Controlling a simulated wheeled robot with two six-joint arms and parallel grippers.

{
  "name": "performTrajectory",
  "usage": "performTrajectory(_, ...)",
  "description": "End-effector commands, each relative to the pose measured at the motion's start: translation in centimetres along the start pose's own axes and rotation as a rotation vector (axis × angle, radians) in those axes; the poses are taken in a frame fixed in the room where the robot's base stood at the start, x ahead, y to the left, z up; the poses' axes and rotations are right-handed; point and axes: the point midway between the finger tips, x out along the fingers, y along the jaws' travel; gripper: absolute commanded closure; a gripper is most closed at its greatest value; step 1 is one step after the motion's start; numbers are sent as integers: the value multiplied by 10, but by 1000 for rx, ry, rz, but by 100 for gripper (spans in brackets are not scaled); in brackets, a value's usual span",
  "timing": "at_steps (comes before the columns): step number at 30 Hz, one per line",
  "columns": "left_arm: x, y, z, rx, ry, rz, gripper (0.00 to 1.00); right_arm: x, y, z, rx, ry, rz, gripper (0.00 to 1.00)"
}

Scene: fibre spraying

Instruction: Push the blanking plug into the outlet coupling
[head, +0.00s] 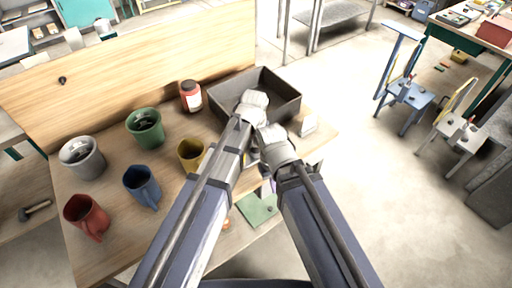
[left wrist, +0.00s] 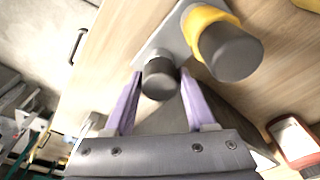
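My left gripper (left wrist: 160,74) has its two purple fingers on either side of a short dark cylinder (left wrist: 158,82). I cannot tell whether they touch it. The cylinder stands against a grey plate (left wrist: 168,42), beside a thicker dark cylinder (left wrist: 234,56) with a yellow collar (left wrist: 203,22). I cannot tell which of these is the blanking plug and which the outlet coupling. In the head view my left wrist (head: 253,104) is over the grey tray's near side, and my right wrist (head: 278,150) is just below it. Both sets of fingertips are hidden there.
A wooden table holds a grey tray (head: 282,88), a red-and-white jar (head: 190,97) and several mugs, including green (head: 146,138), blue (head: 143,187) and yellow (head: 190,153). A green plate (head: 259,210) lies near the front edge. Floor is open to the right.

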Motion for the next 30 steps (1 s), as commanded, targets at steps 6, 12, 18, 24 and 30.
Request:
performTrajectory(6,0,0,0,0,0,0,70,0,0,0,0,0,0,100)
performTrajectory(12,0,0,0,0,0,0,93,0,0,0,0,0,0,100)
performTrajectory(18,0,0,0,0,0,0,100,0,0,0,0,0,0,100)
performTrajectory(24,-1,0,0,0,0,0,100,-1,0,0,0,0,0,100)
performTrajectory(30,-11,0,-2,0,0,0,100,-11,1,1,0,0,0,100)
